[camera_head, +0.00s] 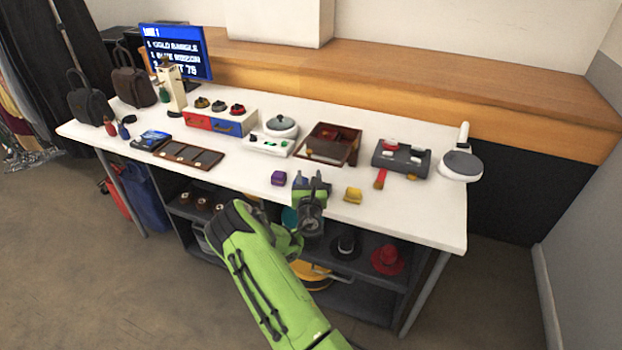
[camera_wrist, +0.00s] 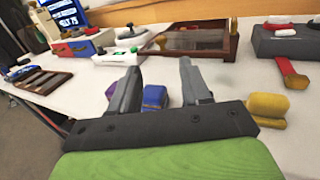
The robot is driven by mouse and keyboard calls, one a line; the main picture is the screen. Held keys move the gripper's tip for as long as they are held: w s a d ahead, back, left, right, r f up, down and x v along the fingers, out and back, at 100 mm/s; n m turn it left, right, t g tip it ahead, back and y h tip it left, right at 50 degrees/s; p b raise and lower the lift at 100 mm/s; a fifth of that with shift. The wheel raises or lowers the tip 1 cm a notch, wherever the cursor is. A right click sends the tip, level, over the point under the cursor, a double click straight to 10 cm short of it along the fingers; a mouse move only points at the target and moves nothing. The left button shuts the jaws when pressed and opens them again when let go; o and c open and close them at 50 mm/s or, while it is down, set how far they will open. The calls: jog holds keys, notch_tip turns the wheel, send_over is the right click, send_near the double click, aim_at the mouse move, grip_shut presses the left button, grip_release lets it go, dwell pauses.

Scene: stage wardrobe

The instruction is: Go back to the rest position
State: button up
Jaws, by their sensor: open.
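My gripper (camera_head: 312,184) is at the front edge of the white table (camera_head: 420,215), at the end of my green arm. In the wrist view my gripper (camera_wrist: 160,80) has its two fingers apart, with nothing held between them. A blue block (camera_wrist: 154,97) shows beyond and between the fingers. In the head view a purple block (camera_head: 278,178) lies just left of the gripper and a yellow block (camera_head: 353,195) lies just right of it. The yellow block also shows in the wrist view (camera_wrist: 267,108), right of the fingers.
Behind the gripper stand a brown wooden box (camera_head: 327,145), a grey case (camera_head: 401,157) and a white device with a round dial (camera_head: 281,127). A round white stand (camera_head: 461,165) is at the right end. Hats, including a red one (camera_head: 387,260), are on the shelf below.

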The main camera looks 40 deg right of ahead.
jog(key=s+a+r+m+g+p, duration=0.2)
jog(key=s+r+m+g, duration=0.2)
jog(key=r+m, duration=0.5)
jog(key=s+a+r+m+g+p, duration=0.2)
jog(key=s+r+m+g+p, duration=0.3)
jog(key=m, duration=0.6)
jog(key=s+a+r+m+t+y+p, duration=0.1)
jog(key=s+a+r+m+y, duration=0.3)
jog(key=a, duration=0.5)
jog(key=s+a+r+m+t+y+p, duration=0.15)
jog(key=s+a+r+y, duration=0.25)
jog(key=a+r, duration=0.4)
jog(key=s+a+r+m+g+y+p, duration=0.1)
jog(key=s+a+y, duration=0.3)
jog(key=s+a, duration=0.9)
jog(key=shift+s+a+r+m+p, duration=0.4)
jog(key=shift+s+r+m, duration=0.15)
jog(key=shift+s, duration=0.1)
